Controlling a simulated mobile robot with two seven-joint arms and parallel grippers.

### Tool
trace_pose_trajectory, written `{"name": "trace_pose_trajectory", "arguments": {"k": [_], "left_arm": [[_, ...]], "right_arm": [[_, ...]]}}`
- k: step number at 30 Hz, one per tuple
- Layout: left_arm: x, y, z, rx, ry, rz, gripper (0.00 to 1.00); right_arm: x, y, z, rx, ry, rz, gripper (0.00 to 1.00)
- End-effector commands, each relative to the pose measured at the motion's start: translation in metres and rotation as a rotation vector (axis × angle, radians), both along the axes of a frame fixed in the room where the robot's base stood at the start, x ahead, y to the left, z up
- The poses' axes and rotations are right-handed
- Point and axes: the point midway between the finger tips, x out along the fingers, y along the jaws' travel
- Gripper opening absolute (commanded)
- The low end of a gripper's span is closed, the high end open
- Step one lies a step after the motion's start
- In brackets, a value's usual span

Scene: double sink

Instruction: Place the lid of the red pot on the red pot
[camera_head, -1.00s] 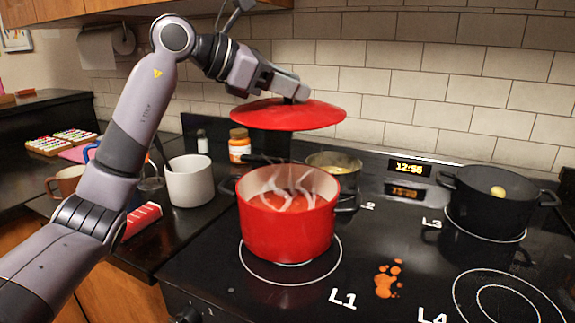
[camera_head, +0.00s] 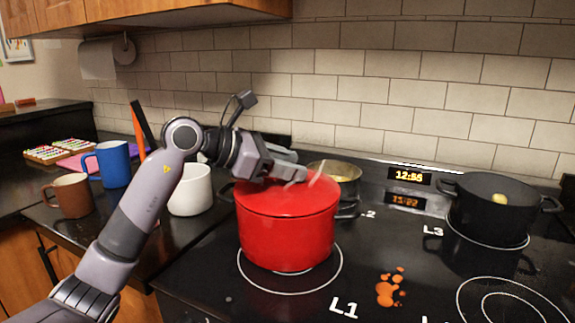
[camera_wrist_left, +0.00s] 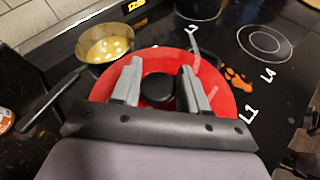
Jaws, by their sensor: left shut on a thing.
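The red pot (camera_head: 287,238) stands on the burner marked L1 in the head view. The red lid (camera_head: 287,199) lies over its mouth, close to level, and hides the inside. The lid also shows in the left wrist view (camera_wrist_left: 217,92), with its round black knob (camera_wrist_left: 158,87) between the fingers. My left gripper (camera_head: 300,175) is above the lid, shut on the knob. The gripper partly hides the lid's far side, so I cannot tell whether the rim is seated all around.
A pan with yellowish contents (camera_head: 343,176) stands behind the red pot. A black pot (camera_head: 490,213) stands at the right.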

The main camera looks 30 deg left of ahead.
Motion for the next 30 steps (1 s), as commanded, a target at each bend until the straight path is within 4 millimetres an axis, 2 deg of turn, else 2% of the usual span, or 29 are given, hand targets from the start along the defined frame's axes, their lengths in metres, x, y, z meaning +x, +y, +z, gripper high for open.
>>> {"name": "trace_pose_trajectory", "arguments": {"k": [9,10,12,23,26,30], "left_arm": [[0.0,0.0,-0.002,-0.001,-0.004,0.001,0.0],[0.0,0.0,-0.003,0.0,0.0,0.0,0.47],[0.0,0.0,-0.002,0.0,0.0,0.0,0.7],[0.0,0.0,0.001,-0.001,0.0,-0.001,0.7],[-0.006,0.006,0.003,0.001,0.0,0.001,0.7],[-0.024,0.02,0.011,0.005,-0.001,0.003,0.7]], "right_arm": [[0.0,0.0,-0.003,0.0,0.0,-0.001,0.43],[0.0,0.0,-0.003,0.0,0.001,-0.001,0.43],[0.0,-0.001,-0.002,0.0,0.001,-0.001,0.43],[0.001,-0.001,0.001,0.0,0.0,-0.002,0.43],[0.001,-0.001,-0.001,0.0,-0.001,-0.002,0.43],[0.001,-0.001,-0.005,0.0,0.001,-0.003,0.43]]}}
